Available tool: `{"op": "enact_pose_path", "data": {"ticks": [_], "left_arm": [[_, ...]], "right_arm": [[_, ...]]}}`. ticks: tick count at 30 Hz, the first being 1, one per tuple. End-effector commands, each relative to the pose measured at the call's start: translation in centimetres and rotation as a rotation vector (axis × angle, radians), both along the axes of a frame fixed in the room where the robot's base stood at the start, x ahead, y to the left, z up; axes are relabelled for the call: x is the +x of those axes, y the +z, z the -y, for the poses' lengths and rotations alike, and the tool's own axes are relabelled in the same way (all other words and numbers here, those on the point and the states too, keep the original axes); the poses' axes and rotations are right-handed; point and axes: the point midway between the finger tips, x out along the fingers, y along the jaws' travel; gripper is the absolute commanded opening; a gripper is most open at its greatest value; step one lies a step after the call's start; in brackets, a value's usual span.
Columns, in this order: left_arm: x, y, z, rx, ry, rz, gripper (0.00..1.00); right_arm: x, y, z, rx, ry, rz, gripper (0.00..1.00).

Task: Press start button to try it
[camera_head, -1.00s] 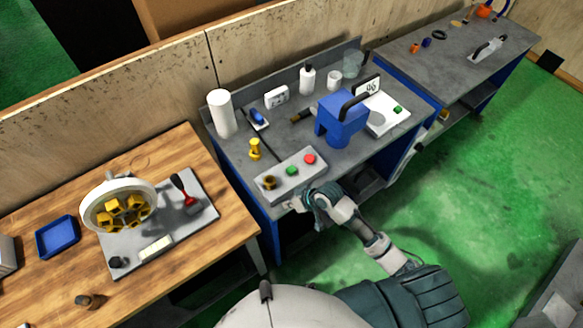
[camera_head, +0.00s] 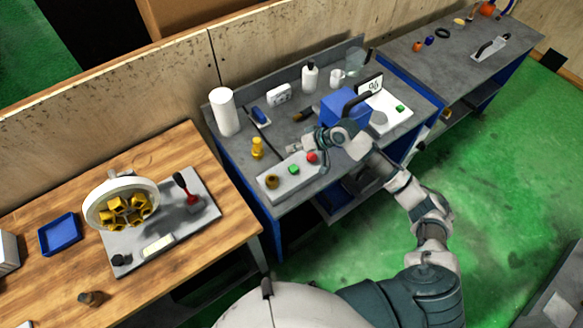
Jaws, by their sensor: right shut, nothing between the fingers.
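A grey control box (camera_head: 278,188) lies near the front edge of the middle bench. My left gripper is out of view.
On the middle bench stand a white roll (camera_head: 224,112), a yellow piece (camera_head: 257,148), a white bottle (camera_head: 309,77) and a white scale (camera_head: 388,112). A wooden table (camera_head: 190,250) at left holds a round wheel (camera_head: 121,204) with yellow parts.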

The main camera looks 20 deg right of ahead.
Motion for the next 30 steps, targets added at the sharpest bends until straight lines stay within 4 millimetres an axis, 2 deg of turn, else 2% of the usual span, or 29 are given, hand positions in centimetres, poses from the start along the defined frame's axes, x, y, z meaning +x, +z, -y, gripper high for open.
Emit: {"op": "enact_pose_path", "data": {"ticks": [8,15,22,30], "left_arm": [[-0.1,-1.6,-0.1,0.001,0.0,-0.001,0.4],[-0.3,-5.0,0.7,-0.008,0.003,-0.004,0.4],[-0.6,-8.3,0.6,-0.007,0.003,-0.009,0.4],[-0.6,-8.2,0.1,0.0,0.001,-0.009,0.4]], "right_arm": [[0.0,-1.5,0.1,0.0,0.0,0.0,0.0],[0.0,-4.2,-0.1,-0.002,0.0,-0.002,0.0],[-0.1,-7.0,-0.2,-0.004,0.0,-0.001,0.0],[-0.1,-8.7,0.1,0.0,0.001,-0.001,0.0]]}}
